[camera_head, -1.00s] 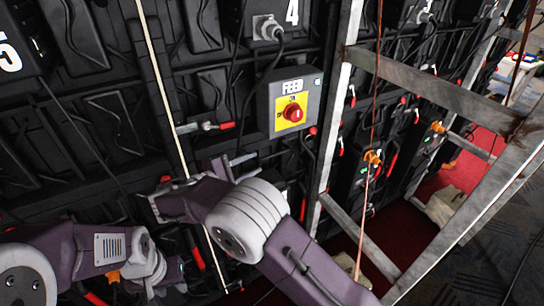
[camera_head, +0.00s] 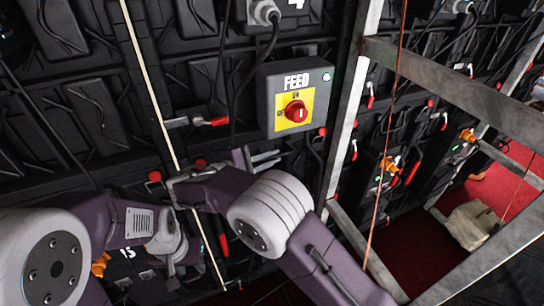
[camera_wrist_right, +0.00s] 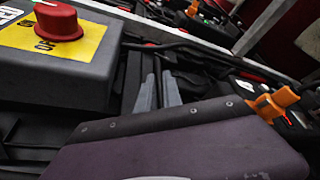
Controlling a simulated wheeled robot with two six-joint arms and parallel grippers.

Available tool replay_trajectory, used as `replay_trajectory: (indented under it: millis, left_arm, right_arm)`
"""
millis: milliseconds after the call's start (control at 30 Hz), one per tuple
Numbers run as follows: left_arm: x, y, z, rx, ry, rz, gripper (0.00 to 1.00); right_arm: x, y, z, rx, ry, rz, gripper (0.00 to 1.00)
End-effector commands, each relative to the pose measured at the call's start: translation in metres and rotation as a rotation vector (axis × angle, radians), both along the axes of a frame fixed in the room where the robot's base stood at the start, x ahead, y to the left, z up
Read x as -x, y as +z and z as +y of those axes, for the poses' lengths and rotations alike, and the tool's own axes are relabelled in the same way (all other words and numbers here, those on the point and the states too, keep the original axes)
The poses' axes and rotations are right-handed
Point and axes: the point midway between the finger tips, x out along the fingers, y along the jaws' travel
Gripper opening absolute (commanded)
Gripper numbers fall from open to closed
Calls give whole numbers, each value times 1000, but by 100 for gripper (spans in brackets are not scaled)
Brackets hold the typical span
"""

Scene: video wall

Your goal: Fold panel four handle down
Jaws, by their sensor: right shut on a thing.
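The white number 4 (camera_head: 296,3) of panel four is cut off at the top edge of the head view. Below it, left of the FEED box, a metal lever handle with a red grip (camera_head: 219,121) lies level against the black panel. My right gripper (camera_head: 263,159) is below the box, its two pale fingers close together; they also show in the right wrist view (camera_wrist_right: 158,93). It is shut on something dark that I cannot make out. My left gripper (camera_head: 172,262) is at lower left, its fingers not clear.
The grey FEED box (camera_head: 265,110) with a red switch (camera_head: 296,111) stands out from the wall. A metal frame (camera_head: 350,110) stands to the right. A thin pale cord (camera_head: 146,95) runs down past my arms. Red carpet (camera_head: 480,190) shows at right.

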Motion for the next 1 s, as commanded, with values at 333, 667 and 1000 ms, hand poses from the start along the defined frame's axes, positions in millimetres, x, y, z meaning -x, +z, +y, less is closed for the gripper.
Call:
replay_trajectory:
  millis: [333, 667, 1000]
  left_arm:
    - [0, -11, 0, 0, 0, 0, 36]
    - [0, -59, 0, 0, 0, 0, 36]
    - [0, -104, 0, 0, 0, 0, 36]
  right_arm:
    - [0, -6, -2, -7, -2, -35, 0]
    - [1, -25, -3, -74, -1, -237, 0]
    - [0, -37, -2, -146, -2, -461, 0]
